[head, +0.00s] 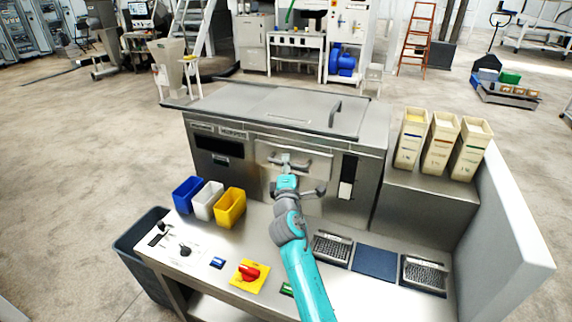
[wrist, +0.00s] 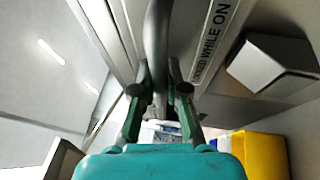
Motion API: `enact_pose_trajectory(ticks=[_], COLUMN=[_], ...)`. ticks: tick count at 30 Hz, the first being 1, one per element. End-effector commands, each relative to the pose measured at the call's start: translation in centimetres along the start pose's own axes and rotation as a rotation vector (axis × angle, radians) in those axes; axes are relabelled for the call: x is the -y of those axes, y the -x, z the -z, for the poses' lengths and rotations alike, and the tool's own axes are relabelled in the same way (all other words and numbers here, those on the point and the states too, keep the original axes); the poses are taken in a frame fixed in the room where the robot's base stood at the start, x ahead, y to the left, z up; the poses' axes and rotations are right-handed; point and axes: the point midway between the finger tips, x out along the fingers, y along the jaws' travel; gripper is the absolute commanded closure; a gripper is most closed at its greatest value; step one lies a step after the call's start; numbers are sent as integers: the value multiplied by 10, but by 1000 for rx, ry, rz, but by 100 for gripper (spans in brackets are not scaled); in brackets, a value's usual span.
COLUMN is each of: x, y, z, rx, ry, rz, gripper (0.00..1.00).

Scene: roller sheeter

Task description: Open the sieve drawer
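The sieve drawer (head: 268,148) is a pale metal front in the middle of the steel machine in the head view. It looks about flush with the machine, though my arm covers part of it. Its bar handle (head: 304,168) crosses the front. My gripper (head: 289,164) is at this handle. In the wrist view the handle (wrist: 157,40) is a thick grey bar between the two fingers of my gripper (wrist: 159,88). The fingertips lean in and appear to touch the bar on both sides.
A label ending "WHILE ON" (wrist: 214,40) is beside the handle. Blue, white and yellow bins (head: 230,208) stand on the counter to the left. Three tall cream containers (head: 440,145) stand at right.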

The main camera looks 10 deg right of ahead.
Motion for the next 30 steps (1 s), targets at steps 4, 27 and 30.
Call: enact_pose_trajectory(ticks=[4, 27, 30], x=[0, -22, -24], y=[0, 111, 127], z=[0, 47, 54], rx=[0, -4, -4], ry=[0, 0, 0], rz=[1, 1, 2], gripper=[100, 100, 100])
